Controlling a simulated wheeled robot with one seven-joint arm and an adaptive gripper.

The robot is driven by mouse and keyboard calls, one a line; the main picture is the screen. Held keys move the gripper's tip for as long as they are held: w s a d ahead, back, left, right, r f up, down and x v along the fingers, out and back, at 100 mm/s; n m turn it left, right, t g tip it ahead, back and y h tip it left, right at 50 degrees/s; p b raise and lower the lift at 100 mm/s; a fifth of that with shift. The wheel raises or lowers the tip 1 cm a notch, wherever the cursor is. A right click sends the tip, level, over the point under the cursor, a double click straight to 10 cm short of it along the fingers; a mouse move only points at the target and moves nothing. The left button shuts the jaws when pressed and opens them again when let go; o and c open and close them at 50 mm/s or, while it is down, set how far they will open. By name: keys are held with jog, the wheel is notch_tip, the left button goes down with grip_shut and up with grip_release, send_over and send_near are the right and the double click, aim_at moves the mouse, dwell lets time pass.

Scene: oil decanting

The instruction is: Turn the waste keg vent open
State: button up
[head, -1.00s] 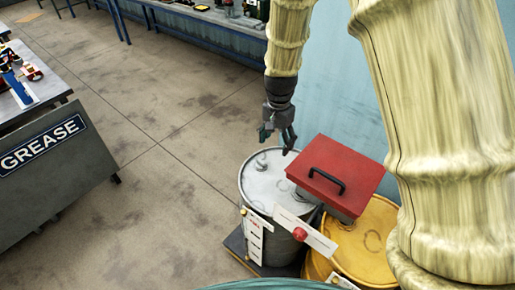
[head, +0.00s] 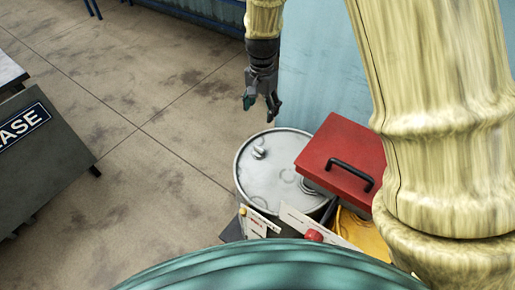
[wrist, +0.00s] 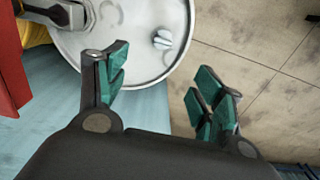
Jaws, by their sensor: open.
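A grey-white drum (head: 268,183), which looks like the waste keg, stands upright with a small pale knob (head: 259,151), likely the vent, on its lid near the rim. My gripper (head: 260,109) hangs above the drum's far side, open and empty, apart from the knob. In the wrist view, the knob (wrist: 162,40) shows beyond and between the open teal fingertips (wrist: 163,75), on the lid (wrist: 115,27). I cannot tell whether the vent is open or closed.
A red box (head: 341,158) with a black handle overhangs the drum's right side. A yellow drum (head: 365,236) stands beside it, partly hidden by my arm. A pale blue wall (head: 325,75) rises behind. A dark GREASE-labelled panel (head: 50,170) stands left; floor between is clear.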

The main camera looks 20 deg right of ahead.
jog(key=b, duration=0.8)
send_near(260, 147)
jog(key=shift+a+f+p, duration=0.1)
jog(key=shift+f+p, duration=0.2)
jog(key=shift+f, duration=4.35)
jog(key=c, duration=1)
